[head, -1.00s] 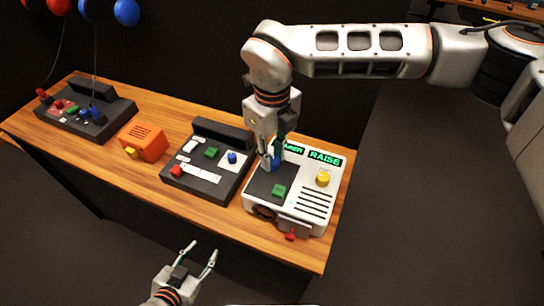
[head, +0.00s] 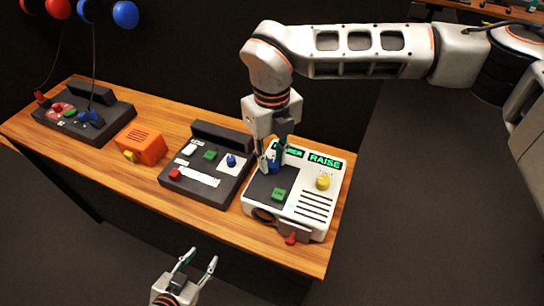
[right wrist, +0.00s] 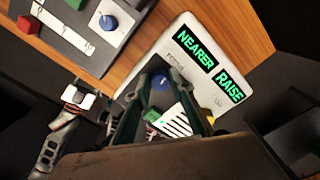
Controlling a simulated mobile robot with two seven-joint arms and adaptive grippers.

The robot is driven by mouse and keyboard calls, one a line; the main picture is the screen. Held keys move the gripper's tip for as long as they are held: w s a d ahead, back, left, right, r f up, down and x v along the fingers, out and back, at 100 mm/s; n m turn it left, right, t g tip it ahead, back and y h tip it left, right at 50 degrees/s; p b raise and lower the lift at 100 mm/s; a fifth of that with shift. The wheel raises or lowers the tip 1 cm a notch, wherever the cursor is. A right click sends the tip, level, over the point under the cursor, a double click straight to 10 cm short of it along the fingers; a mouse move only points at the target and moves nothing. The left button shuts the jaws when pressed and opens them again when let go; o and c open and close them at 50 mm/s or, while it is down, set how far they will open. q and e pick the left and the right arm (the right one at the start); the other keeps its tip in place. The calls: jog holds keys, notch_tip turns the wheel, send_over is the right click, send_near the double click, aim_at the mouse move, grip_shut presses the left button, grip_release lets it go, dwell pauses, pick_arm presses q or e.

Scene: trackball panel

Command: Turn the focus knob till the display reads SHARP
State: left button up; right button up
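The white panel (head: 330,190) stands at the right end of the bench, with a blue knob (head: 273,167) on its dark plate; I take this for the focus knob. My right gripper (head: 273,163) points down over it, one finger on each side, apparently shut on the knob. The right wrist view shows the blue knob (right wrist: 160,83) between the fingertips, which partly hide it. The display (right wrist: 195,47) reads NEARER, and a second display (right wrist: 230,88) reads RAISE. My left gripper (head: 198,264) is open and empty in front of the bench.
The white panel also bears a green button (head: 278,194), a yellow knob (head: 323,182) and a red lever (head: 291,238). To its left are a dark panel (head: 207,190), an orange box (head: 147,143) and another dark panel (head: 110,124).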

aim_at(272, 162)
jog(key=shift+o, duration=1)
jog(key=shift+r, duration=0.1)
notch_tip(272, 162, up, 12)
